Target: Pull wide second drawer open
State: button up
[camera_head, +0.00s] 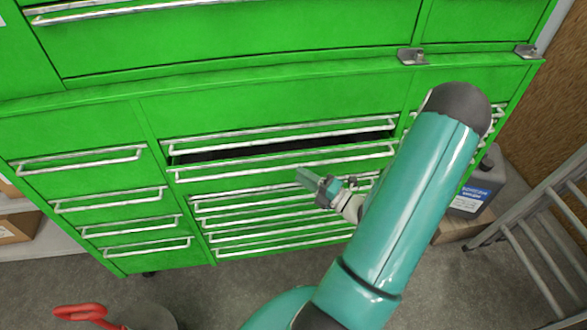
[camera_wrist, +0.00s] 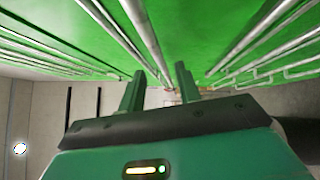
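A green metal tool cabinet (camera_head: 270,105) fills the head view. Its wide second drawer (camera_head: 235,178) stands partly open, with a dark gap above its front. That drawer's long silver handle (camera_head: 285,160) runs along the front's upper edge. My gripper (camera_head: 306,177) is in front of the drawer's right half, just below the handle in the picture. In the wrist view, my gripper's two fingers (camera_wrist: 158,85) are apart with nothing held between them. Several silver handles run past on both sides there. The arm hides the right ends of the lower wide drawers.
Closed narrow drawers (camera_head: 105,200) are at the left. Closed wide drawers (camera_head: 270,235) lie below the second one. A metal ladder (camera_head: 535,235) and a dark container with a blue label (camera_head: 472,199) stand at the right. A red-handled object (camera_head: 80,312) is at the lower left. Grey floor shows in front.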

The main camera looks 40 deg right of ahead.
aim_at(293, 170)
jog(key=x, duration=0.4)
jog(key=shift+w, duration=0.15)
grip_shut()
